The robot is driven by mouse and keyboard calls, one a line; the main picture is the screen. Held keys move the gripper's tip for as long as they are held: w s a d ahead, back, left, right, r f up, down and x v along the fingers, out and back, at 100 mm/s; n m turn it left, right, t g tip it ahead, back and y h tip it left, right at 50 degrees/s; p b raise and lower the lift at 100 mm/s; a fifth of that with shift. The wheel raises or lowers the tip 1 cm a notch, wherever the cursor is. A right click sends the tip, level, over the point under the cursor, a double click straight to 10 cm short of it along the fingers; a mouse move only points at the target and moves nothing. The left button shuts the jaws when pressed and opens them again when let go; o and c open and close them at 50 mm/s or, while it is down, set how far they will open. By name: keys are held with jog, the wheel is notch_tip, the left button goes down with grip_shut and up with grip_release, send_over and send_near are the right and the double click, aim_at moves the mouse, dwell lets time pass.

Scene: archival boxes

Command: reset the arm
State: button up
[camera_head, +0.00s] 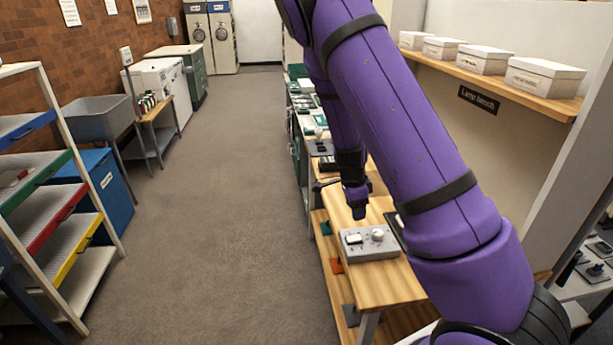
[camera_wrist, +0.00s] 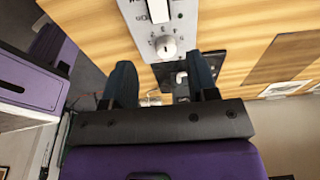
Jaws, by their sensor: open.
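My purple arm (camera_head: 400,120) reaches forward over a wooden bench (camera_head: 375,290) and fills the right middle of the head view. My gripper (camera_head: 360,212) points down above the bench, just behind a grey control box (camera_head: 352,248) with a white switch and a round knob. In the wrist view my gripper (camera_wrist: 162,78) has its two dark fingers apart, with nothing between them. The grey box (camera_wrist: 135,12) lies beyond the fingertips there, its knob (camera_wrist: 166,46) near the gap. I cannot tell the exact height above the bench.
A shelf (camera_head: 490,75) with several white lidded boxes runs above the bench, over a "Lamp bench" sign (camera_head: 478,99). A rack of coloured trays (camera_head: 50,190), a blue bin (camera_head: 105,195) and a grey sink (camera_head: 98,117) stand left. The floor aisle (camera_head: 225,200) is clear.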

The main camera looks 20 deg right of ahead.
jog(key=shift+r, duration=0.1)
jog(key=s+a+r+n+t+y, duration=0.1)
jog(key=s+a+r+n, duration=0.2)
jog(key=r, duration=0.4)
jog(key=s+a+r+n+t+y, duration=0.1)
jog(key=s+a+r+n+y, duration=0.2)
jog(key=r, duration=0.4)
jog(key=s+a+r+n+t, duration=0.1)
jog(key=s+a+r+n, duration=0.2)
jog(key=r, duration=0.5)
jog(key=s+a+r+n+t+h, duration=0.1)
jog(key=s+r+n, duration=0.5)
jog(key=s, duration=0.3)
jog(key=s+a+r+n+t+h, duration=0.1)
jog(key=s+r+n, duration=0.5)
jog(key=s, duration=0.3)
jog(key=shift+a+t, duration=0.4)
